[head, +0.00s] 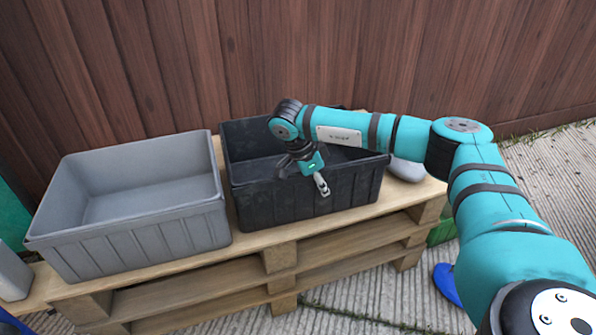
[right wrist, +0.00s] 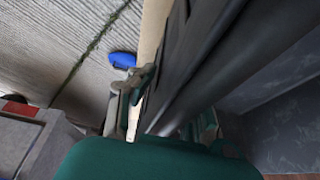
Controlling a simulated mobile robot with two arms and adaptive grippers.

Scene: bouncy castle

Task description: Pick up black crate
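The black crate (head: 300,199) stands upright on a wooden pallet, right of a grey crate, in the head view. My right gripper (head: 305,170) reaches down at the crate's front rim, one finger outside the front wall and the other on the inner side. In the right wrist view, the black crate's wall (right wrist: 190,75) runs between the fingers of my right gripper (right wrist: 170,108). The fingers look spread around the wall; firm contact is not visible. My right forearm hides part of the crate's back and inside. My left gripper is not in view.
The grey crate (head: 140,235) stands close on the left. The wooden pallet (head: 277,258) bears both crates. A wooden fence (head: 300,50) closes off the back. A grey rounded thing (head: 407,170) lies right of the black crate. A blue thing (head: 446,283) lies on the ground at the right.

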